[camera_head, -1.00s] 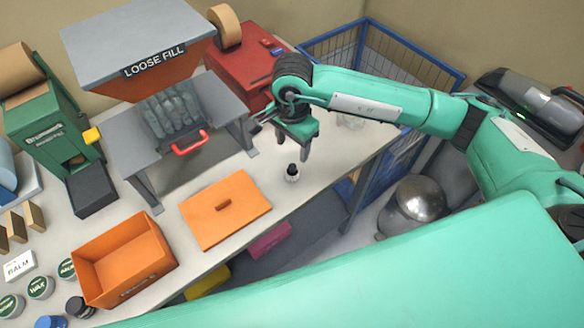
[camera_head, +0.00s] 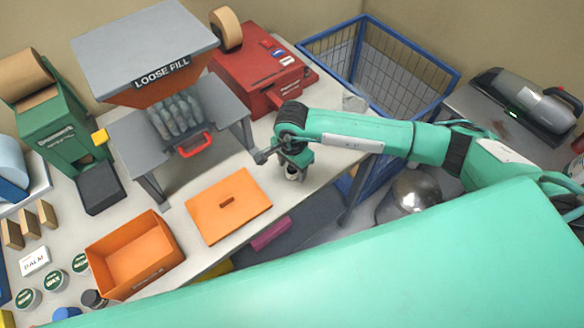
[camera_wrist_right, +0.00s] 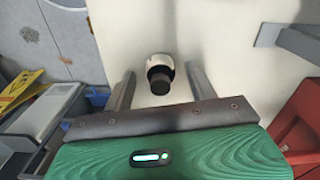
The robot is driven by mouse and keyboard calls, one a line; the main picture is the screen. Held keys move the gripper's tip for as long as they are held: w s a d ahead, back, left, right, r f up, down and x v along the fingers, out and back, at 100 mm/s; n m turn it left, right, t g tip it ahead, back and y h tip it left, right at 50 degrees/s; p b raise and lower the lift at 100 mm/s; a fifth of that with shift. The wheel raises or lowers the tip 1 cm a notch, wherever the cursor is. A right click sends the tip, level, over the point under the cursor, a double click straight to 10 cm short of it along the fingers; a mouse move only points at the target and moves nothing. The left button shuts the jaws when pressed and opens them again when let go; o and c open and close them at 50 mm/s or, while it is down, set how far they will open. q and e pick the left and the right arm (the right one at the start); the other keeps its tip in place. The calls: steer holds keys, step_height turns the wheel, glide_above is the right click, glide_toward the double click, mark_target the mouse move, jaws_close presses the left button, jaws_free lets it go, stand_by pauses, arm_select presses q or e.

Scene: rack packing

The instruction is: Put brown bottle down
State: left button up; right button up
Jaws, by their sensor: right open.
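A small bottle with a dark cap and a pale label stands upright on the white table near its front edge. In the head view the bottle (camera_head: 292,173) is mostly hidden under my right gripper (camera_head: 296,162). In the right wrist view the bottle (camera_wrist_right: 160,68) stands between the two grey fingers of my right gripper (camera_wrist_right: 161,88), with a gap on each side. The right gripper is open and holds nothing. Its brown colour cannot be made out. My left gripper is not in view.
An orange lid (camera_head: 228,205) lies left of the bottle, beside an open orange box (camera_head: 133,256). A grey loose-fill stand (camera_head: 150,45) and a red machine (camera_head: 262,72) are behind. A blue wire basket (camera_head: 378,60) stands beyond the table's right end.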

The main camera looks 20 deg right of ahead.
steer(key=c, duration=1.2)
steer(key=shift+w+r+b, duration=0.1)
steer(key=shift+r+b, duration=0.2)
steer(key=shift+r, duration=0.3)
steer(key=shift+r+b, duration=2.75)
steer(key=shift+r, duration=6.7)
